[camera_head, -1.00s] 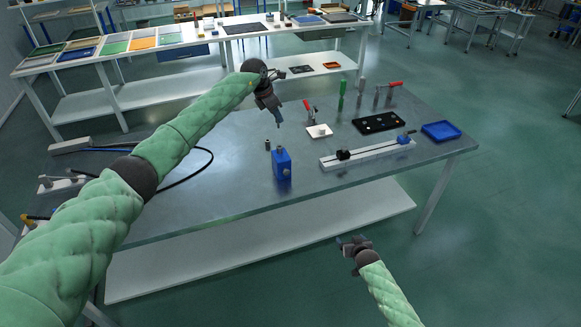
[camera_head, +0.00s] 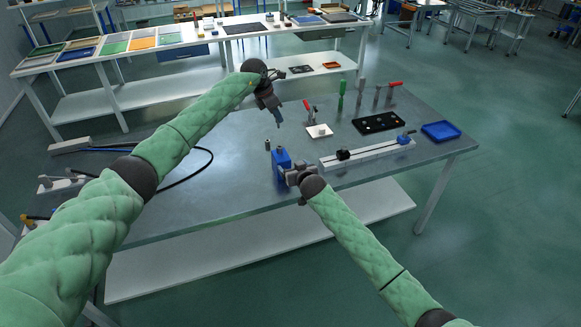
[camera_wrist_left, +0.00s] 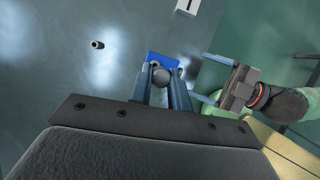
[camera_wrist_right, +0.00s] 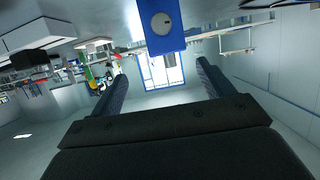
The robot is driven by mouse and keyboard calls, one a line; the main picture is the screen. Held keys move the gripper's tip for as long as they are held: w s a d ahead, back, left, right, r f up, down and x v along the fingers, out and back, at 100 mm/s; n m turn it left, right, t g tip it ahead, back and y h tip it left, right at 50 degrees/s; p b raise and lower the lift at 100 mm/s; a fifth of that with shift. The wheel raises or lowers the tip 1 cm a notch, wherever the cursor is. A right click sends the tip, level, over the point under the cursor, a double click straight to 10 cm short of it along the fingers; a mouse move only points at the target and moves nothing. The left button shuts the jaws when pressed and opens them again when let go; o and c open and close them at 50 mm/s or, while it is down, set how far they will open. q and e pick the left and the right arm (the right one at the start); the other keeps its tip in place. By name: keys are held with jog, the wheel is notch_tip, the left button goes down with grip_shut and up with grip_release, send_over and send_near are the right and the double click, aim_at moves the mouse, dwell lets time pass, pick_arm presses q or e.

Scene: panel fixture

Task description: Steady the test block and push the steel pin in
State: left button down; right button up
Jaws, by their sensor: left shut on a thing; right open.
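The blue test block (camera_head: 280,158) stands upright near the front edge of the steel table. My left gripper (camera_head: 279,122) points down above it, apart from it. In the left wrist view its fingers are shut on the steel pin (camera_wrist_left: 160,76), seen nearly end-on with the block (camera_wrist_left: 158,58) behind it. My right gripper (camera_head: 284,178) is open at the block's front right, hiding its lower part. In the right wrist view the block (camera_wrist_right: 176,42), with a round grey disc on its face, is at the top, beyond the open fingers; contact does not show.
A small dark cylinder (camera_head: 267,144) stands just left of the block. A white rail fixture (camera_head: 368,153) lies to the right, with a white plate (camera_head: 319,131), a black tray (camera_head: 379,123) and a blue tray (camera_head: 440,131) beyond. A black cable (camera_head: 205,165) curves at left.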

aim_at(283, 158)
jog(key=x, duration=0.8)
jog(key=a+x, duration=0.1)
jog(key=x, duration=0.3)
jog(key=shift+a+r, duration=0.1)
jog(key=shift+r, duration=0.1)
jog(key=c, duration=1.5)
